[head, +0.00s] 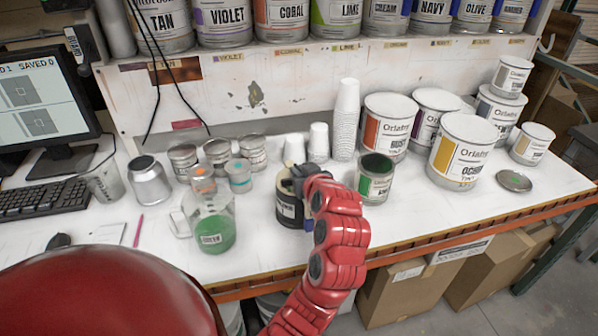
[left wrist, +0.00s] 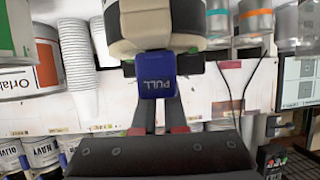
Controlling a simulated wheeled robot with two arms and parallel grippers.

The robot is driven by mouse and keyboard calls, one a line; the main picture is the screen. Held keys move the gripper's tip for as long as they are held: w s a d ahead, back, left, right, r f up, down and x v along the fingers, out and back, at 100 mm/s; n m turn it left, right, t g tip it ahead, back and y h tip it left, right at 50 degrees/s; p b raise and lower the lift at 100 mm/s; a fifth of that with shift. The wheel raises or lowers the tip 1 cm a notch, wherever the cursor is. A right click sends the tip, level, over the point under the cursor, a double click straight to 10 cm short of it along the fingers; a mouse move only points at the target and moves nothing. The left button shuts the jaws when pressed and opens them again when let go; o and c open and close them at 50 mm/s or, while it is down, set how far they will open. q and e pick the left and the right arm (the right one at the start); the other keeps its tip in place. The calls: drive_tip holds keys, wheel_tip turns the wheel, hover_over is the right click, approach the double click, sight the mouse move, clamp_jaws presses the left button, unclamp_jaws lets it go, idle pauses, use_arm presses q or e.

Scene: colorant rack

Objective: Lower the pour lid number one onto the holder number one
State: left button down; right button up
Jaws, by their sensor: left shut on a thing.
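My left gripper (head: 308,180) is at the dark can in the middle of the bench. In the left wrist view, its fingers (left wrist: 158,98) are shut on a blue tab marked PULL (left wrist: 157,76). The tab sits at the edge of a cream and black round thing (left wrist: 150,22), which seems to be the pour lid; its top is cut off by the frame. In the head view, a dark can with a pale label (head: 288,210), perhaps the holder, stands under the gripper, partly hidden by my red arm. I cannot tell whether lid and can touch. My right gripper is not in view.
An open green can (head: 374,178), a stack of white cups (head: 346,120) and large paint cans (head: 390,125) stand to the right. Paint cans line the shelf above.

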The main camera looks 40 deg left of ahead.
use_arm(q)
drive_tip(key=c, duration=0.9)
unclamp_jaws()
drive_tip(key=v, duration=1.7)
drive_tip(key=shift+s, duration=0.25)
drive_tip(key=shift+w, duration=0.1)
